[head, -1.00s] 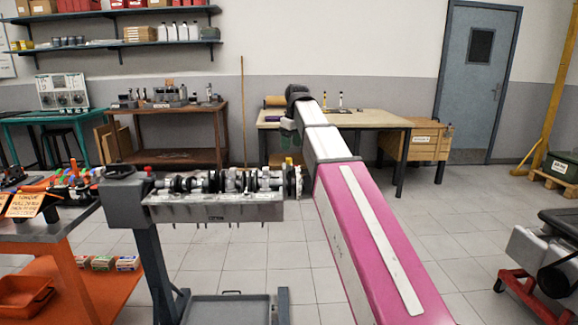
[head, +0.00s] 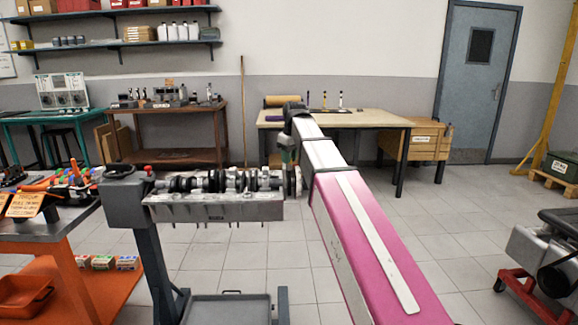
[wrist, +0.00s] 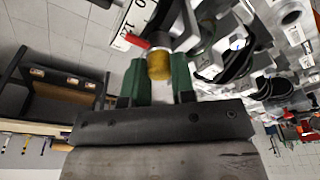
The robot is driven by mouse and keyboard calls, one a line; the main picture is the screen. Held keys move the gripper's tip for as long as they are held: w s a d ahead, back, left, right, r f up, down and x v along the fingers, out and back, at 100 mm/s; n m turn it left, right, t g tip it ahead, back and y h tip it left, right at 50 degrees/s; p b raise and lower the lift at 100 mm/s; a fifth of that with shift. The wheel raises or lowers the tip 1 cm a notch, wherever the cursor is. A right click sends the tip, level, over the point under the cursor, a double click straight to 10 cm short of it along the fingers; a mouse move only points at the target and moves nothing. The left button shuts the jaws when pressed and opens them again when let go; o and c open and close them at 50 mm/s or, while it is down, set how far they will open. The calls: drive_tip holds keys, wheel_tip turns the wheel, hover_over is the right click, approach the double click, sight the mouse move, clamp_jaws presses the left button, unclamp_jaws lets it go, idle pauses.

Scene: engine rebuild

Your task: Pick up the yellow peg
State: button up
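The yellow peg (wrist: 159,66) shows in the wrist view as a short, round yellow end with a darker grey part behind it. It lies in front of my gripper (wrist: 160,84), between its two green fingers. I see no clear grip on it, and its contact with the fingers is hard to judge. In the head view my gripper (head: 288,158) hangs pointing down at the right end of the crankshaft (head: 222,181). The peg cannot be made out in the head view.
A red pointed part (wrist: 131,39) lies close to the peg. The crankshaft rests on a grey engine stand (head: 125,195). A wooden workbench (head: 375,119) stands behind, and an orange tool cart (head: 85,275) is at left.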

clamp_jaws()
wheel_tip(320, 180, up, 9)
drive_tip(key=shift+r, duration=0.55)
drive_tip(key=shift+s, duration=0.15)
